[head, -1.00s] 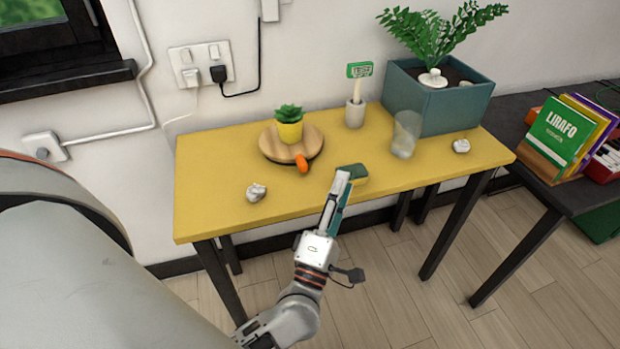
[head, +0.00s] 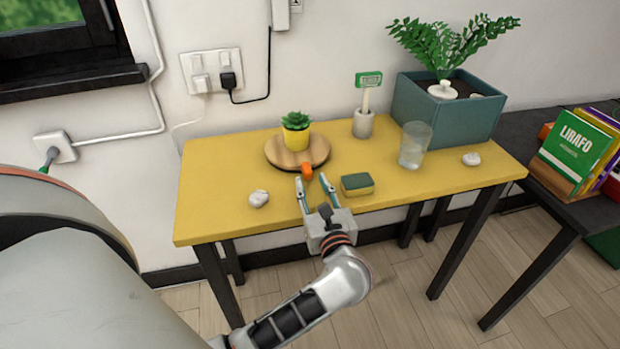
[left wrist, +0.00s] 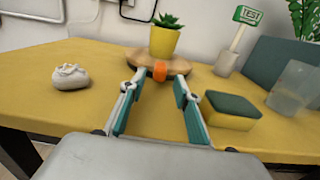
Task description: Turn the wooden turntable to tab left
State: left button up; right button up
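The round wooden turntable (head: 283,157) lies on the yellow table with a small yellow potted succulent (head: 296,134) standing on it. Its orange tab (head: 307,170) points to the front, slightly right, toward me. My left gripper (head: 313,181) is open just in front of the tab, and its fingers reach forward over the table's front part. In the left wrist view the orange tab (left wrist: 160,71) shows between and beyond the two open fingertips (left wrist: 157,80), with the turntable (left wrist: 185,68) behind it. Nothing is between the fingers. My right gripper is not in view.
A green and yellow sponge (head: 357,184) lies right of the gripper. A crumpled white lump (head: 259,199) lies to the left. A glass (head: 414,146), a grey pot with a green sign (head: 363,124) and a teal planter (head: 445,108) stand to the right.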

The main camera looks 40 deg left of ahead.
pick_arm(q)
jog(key=shift+x, duration=1.45)
